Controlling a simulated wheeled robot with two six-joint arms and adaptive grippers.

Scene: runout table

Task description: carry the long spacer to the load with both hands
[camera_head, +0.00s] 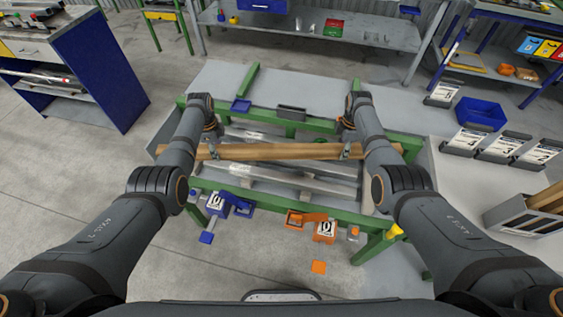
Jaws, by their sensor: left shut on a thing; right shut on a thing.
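The long spacer (280,151) is a brown wooden bar. It lies level across the picture, held above the green-framed runout table (330,125). My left gripper (213,151) is shut on the spacer near its left end. My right gripper (346,151) is shut on it right of its middle, and the bar runs on past that gripper to the right. Long grey metal bars (300,183) lie below the spacer on the table, and the spacer hides part of them. I cannot tell which of these is the load.
A small dark tray (292,112) and a blue tray (241,106) are at the table's far side. A white counter with a blue crate (481,113) stands to the right. Open floor lies left.

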